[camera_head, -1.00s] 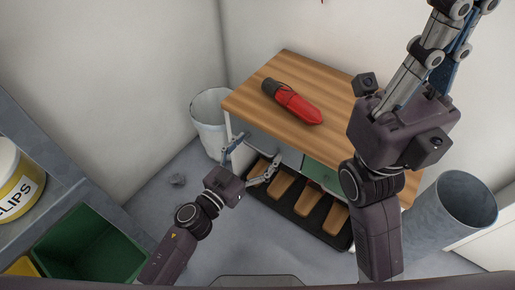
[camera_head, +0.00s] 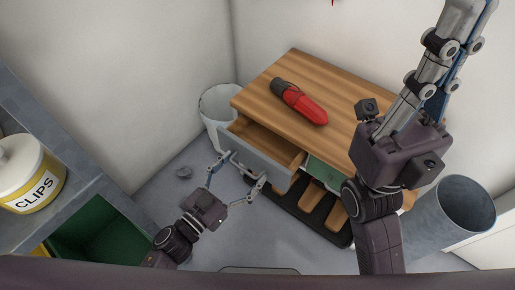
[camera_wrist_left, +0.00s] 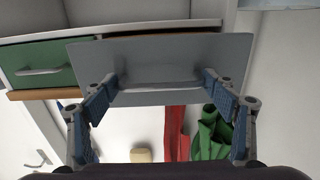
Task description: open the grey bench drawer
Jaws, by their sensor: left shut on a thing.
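The grey bench drawer (camera_head: 258,154) stands partly pulled out from under the wooden bench top, and its open inside (camera_head: 270,140) shows bare wood. My left gripper (camera_head: 239,169) is in front of it, with its fingers at the drawer's front. In the left wrist view the grey drawer front (camera_wrist_left: 205,55) faces me, and the two fingers close on its pale bar handle (camera_wrist_left: 160,88). My right gripper (camera_head: 446,58) is raised over the right end of the bench. Its fingertips run out of the top of the picture, so its opening is unclear.
A red and black object (camera_head: 299,102) lies on the bench top (camera_head: 335,90). A green drawer (camera_head: 321,174) is beside the grey one. A white bin (camera_head: 217,110) stands left, a grey bin (camera_head: 465,205) right. The floor in front is mostly clear.

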